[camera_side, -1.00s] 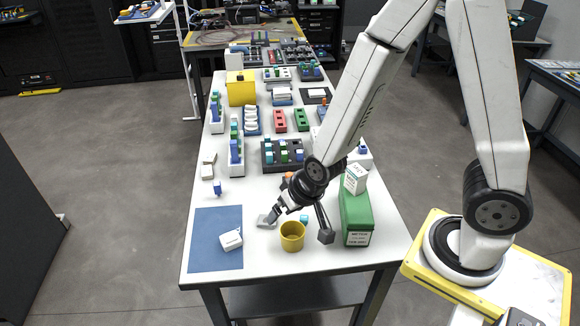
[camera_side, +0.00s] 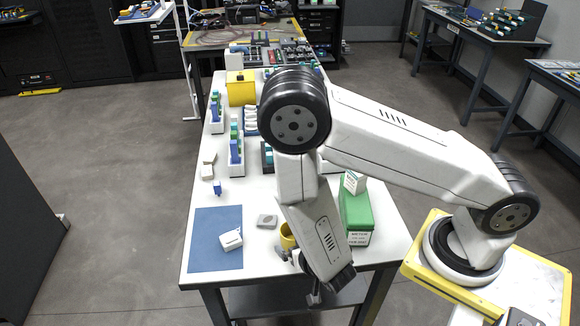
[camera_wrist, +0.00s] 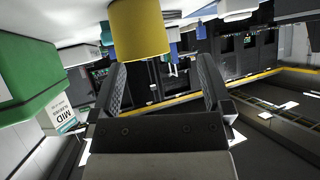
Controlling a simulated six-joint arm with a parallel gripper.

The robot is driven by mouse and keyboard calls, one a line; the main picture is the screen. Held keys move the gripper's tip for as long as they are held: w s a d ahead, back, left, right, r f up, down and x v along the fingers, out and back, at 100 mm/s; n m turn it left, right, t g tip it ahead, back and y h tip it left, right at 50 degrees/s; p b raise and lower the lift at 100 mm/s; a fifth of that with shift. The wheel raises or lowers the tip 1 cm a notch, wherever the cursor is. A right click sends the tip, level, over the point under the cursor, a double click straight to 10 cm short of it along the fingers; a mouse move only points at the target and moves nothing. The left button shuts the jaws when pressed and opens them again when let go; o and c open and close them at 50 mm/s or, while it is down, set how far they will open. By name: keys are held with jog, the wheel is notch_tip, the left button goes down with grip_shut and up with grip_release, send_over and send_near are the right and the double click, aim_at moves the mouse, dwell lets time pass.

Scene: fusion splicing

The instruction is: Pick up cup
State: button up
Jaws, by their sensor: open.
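The yellow cup (camera_side: 287,238) stands on the white table near its front edge, mostly hidden behind my arm in the side view. In the wrist view the cup (camera_wrist: 140,30) is at the top, just beyond my fingertips and a little left of centre. My gripper (camera_wrist: 161,62) is open with nothing between its two fingers. The fingers are spread about as wide as the cup or wider. In the side view my arm hides most of the gripper, so I cannot tell whether a finger touches the cup.
A green box (camera_side: 358,214) with a white carton (camera_side: 354,182) on it stands right of the cup. A small grey block (camera_side: 267,221) lies left of the cup. A white object (camera_side: 231,240) rests on the blue mat (camera_side: 213,258). Racks and blocks fill the table behind.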

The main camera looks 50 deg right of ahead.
aim_at(287, 231)
jog(key=shift+s+d+f+n+t+h, duration=0.2)
jog(key=shift+s+d+f+n+t, duration=0.15)
jog(key=shift+s+t, duration=0.25)
jog(key=shift+s+d+f+n+t+h, duration=0.25)
jog(key=shift+s+d+f+t, duration=0.15)
jog(key=shift+s+t, duration=0.15)
jog(key=shift+w, duration=0.1)
jog(key=shift+x, duration=1.25)
jog(key=shift+x, duration=2.6)
jog(key=c, duration=1)
jog(key=shift+c, duration=0.2)
